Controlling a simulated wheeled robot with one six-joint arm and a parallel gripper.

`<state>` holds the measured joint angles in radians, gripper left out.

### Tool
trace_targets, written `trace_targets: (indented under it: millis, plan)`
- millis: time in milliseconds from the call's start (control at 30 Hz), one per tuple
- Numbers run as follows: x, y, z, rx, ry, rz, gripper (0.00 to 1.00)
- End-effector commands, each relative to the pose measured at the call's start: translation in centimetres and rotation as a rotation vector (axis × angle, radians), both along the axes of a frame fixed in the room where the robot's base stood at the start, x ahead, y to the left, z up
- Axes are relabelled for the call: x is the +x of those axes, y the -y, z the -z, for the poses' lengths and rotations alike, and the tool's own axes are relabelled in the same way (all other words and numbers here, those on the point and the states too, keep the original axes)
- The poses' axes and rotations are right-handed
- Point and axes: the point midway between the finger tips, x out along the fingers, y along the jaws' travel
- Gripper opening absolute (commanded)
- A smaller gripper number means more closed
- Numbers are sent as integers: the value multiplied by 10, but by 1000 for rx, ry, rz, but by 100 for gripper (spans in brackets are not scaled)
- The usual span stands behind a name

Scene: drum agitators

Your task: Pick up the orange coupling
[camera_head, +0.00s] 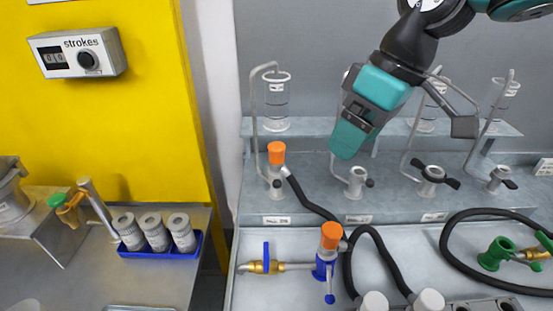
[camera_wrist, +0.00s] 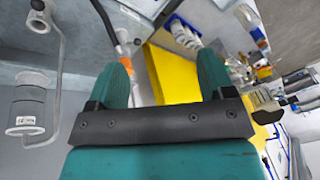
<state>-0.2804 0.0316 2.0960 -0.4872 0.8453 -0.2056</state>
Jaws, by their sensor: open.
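Two orange pieces show in the head view. One orange cap-like coupling (camera_head: 277,153) sits upright on a grey fitting on the back ledge, with a black hose beside it. The other orange coupling (camera_head: 331,236) stands upright on a blue valve body (camera_head: 324,268) at the front. I cannot tell which the task means. My gripper (camera_head: 346,140) hangs above the back ledge, up and right of both, apart from them. In the wrist view its teal fingers (camera_wrist: 163,72) are spread with nothing held between them. An orange piece (camera_wrist: 122,36) shows beyond the left finger.
Glass cylinders on bent pipes (camera_head: 277,100) line the back ledge. Black hoses (camera_head: 365,240) loop over the front bench. A green valve (camera_head: 497,253) stands at right. A blue tray (camera_head: 190,245) with several grey canisters is at left, before a yellow panel (camera_head: 130,130).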

Motion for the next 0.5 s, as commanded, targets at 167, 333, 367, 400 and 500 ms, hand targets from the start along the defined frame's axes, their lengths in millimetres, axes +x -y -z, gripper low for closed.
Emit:
trace_targets:
  millis: [167, 333, 367, 400, 500]
  plan:
    - [105, -33, 0, -33, 76, -202, 75]
    - [175, -56, 15, -62, 139, -359, 75]
    - [183, -59, 17, -65, 148, -382, 75]
    - [193, -63, 21, -70, 158, -406, 75]
    - [208, -68, 27, -79, 175, -448, 75]
